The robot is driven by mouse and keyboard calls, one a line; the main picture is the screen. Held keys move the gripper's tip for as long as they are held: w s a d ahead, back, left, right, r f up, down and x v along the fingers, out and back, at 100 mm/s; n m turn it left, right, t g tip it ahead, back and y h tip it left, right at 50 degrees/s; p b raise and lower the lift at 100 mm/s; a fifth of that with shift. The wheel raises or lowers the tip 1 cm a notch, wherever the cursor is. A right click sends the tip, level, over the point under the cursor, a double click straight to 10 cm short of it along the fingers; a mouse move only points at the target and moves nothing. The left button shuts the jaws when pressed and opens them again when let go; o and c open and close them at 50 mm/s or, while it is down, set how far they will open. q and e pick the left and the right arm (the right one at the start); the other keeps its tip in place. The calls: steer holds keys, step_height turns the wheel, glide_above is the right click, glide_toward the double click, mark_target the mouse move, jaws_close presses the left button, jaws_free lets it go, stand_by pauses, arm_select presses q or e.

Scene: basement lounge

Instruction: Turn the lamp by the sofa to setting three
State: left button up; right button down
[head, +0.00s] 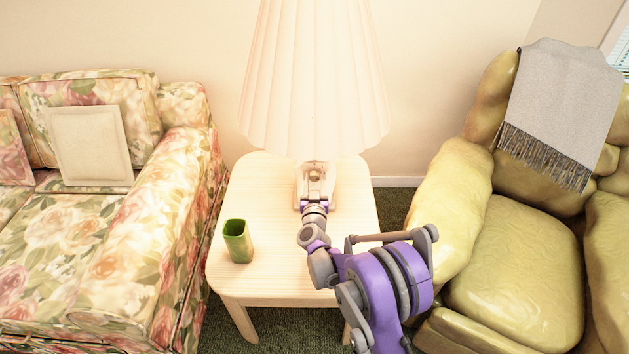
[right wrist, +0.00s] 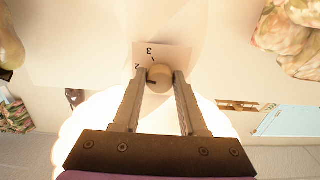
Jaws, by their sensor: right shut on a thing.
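The lamp stands on the side table (head: 270,285) beside the sofa, and its pleated shade (head: 314,80) glows. My right gripper (head: 315,172) reaches in just under the shade and hides most of the lamp's body. In the right wrist view, the fingers of my right gripper (right wrist: 160,88) are closed on a round, pale knob (right wrist: 160,74). A dark mark shows on the knob's left side. A white label (right wrist: 176,55) behind the knob carries a 2 and a 3; the rest of it is hidden. My left gripper is not in view.
A green cup (head: 238,242) stands on the table's left part, left of my right arm. The floral sofa (head: 170,220) is close on the left. A yellow-green armchair (head: 515,275) with a grey throw (head: 565,100) is on the right.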

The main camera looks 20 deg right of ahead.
steer(key=shift+m, duration=0.3)
steer(key=m+b, duration=0.1)
steer(key=m, duration=0.2)
steer(key=shift+m, duration=0.3)
steer(key=m+b, duration=0.1)
steer(key=m, duration=0.1)
steer(key=shift+m, duration=1.8)
steer(key=shift+c, duration=2.3)
jaws_free()
